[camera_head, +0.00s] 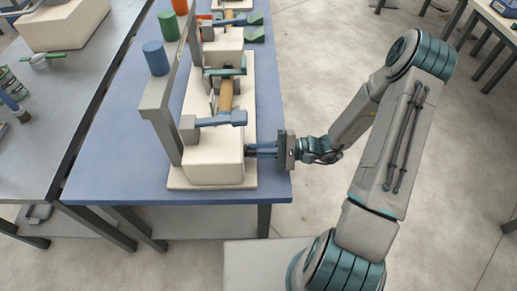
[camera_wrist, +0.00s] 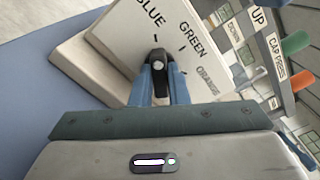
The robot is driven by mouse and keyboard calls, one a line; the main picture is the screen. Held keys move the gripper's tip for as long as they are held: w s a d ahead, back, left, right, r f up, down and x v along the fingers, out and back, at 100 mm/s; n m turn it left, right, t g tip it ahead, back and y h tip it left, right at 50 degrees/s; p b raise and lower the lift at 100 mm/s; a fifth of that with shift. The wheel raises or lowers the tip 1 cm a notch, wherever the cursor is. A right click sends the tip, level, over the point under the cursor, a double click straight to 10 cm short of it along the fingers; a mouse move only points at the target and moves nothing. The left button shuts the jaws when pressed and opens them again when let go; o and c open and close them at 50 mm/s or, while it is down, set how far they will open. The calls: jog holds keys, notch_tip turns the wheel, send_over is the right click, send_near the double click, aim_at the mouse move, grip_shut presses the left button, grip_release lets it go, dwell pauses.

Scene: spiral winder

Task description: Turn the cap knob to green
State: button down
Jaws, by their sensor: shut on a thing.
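The cap knob (camera_wrist: 158,62) is small and black with a pale round centre, on a white panel (camera_wrist: 125,42) with the printed words BLUE, GREEN and ORANGE around it. Its long shape looks roughly upright in the wrist view, nearer the mark by BLUE than the mark by GREEN; its exact setting is hard to tell. My gripper (camera_wrist: 158,80) is shut on the knob, with a blue finger on each side. In the head view my gripper (camera_head: 258,150) reaches the right side of the cream machine base (camera_head: 214,165); the knob is hidden there.
The machine stands on a blue table (camera_head: 120,135), near its right edge. A blue cylinder (camera_head: 156,57) and an orange one (camera_head: 180,7) stand left of its grey upright (camera_head: 162,110). A green cylinder (camera_head: 169,26) stands between them. Open floor lies right.

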jog(key=m+p, duration=0.1)
jog(key=m, duration=0.4)
jog(key=shift+r+m+p, duration=0.1)
jog(key=shift+m+p, duration=0.2)
jog(key=m+p, duration=0.1)
jog(key=m, duration=0.4)
jog(key=shift+p, duration=0.35)
jog(key=shift+m, duration=0.3)
jog(key=c, duration=1.4)
grip_release()
jog(key=d+b, duration=0.2)
jog(key=d, duration=1.2)
jog(key=shift+s+b, duration=0.2)
jog(key=shift+b, duration=0.2)
jog(key=shift+a, duration=0.1)
